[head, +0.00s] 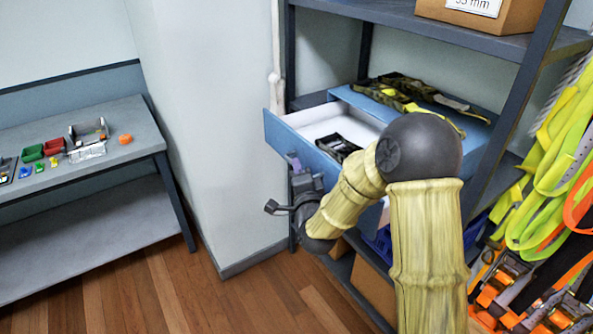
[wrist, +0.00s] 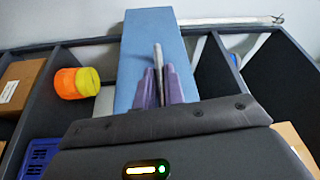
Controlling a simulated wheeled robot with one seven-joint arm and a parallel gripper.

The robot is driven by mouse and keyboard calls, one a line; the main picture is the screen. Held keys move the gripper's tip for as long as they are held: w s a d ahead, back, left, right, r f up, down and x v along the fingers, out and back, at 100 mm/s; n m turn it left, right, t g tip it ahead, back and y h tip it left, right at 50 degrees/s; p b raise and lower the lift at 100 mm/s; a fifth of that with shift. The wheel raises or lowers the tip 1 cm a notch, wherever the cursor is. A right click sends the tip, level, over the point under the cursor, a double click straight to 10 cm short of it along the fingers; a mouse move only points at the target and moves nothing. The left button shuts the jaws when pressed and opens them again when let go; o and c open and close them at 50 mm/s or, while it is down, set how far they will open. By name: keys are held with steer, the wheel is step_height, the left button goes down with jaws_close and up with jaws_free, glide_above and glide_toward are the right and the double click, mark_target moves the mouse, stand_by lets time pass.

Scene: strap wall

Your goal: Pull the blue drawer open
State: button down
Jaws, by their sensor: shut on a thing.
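The blue drawer (head: 285,140) stands out from the shelf in the head view, with its white inside and a dark object (head: 337,146) in it showing. In the wrist view its blue front (wrist: 150,30) fills the upper middle. My gripper (head: 293,161) is at the drawer's front. In the wrist view my gripper's purple fingers (wrist: 158,88) are shut on the drawer's thin grey handle (wrist: 158,55), one on each side. My arm hides part of the drawer front in the head view.
A dark shelf rack (head: 520,85) holds the drawer, with camouflage straps (head: 395,90) on top of the drawer's housing. Bright straps (head: 560,180) hang at the right. A grey bench (head: 120,150) with small bins stands at the left. The wooden floor between them is clear.

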steer(key=c, duration=1.5)
jaws_free()
steer(key=shift+d+f, duration=0.1)
steer(key=shift+d, duration=0.05)
steer(key=shift+b+v, duration=8.7)
steer(key=shift+b, duration=0.8)
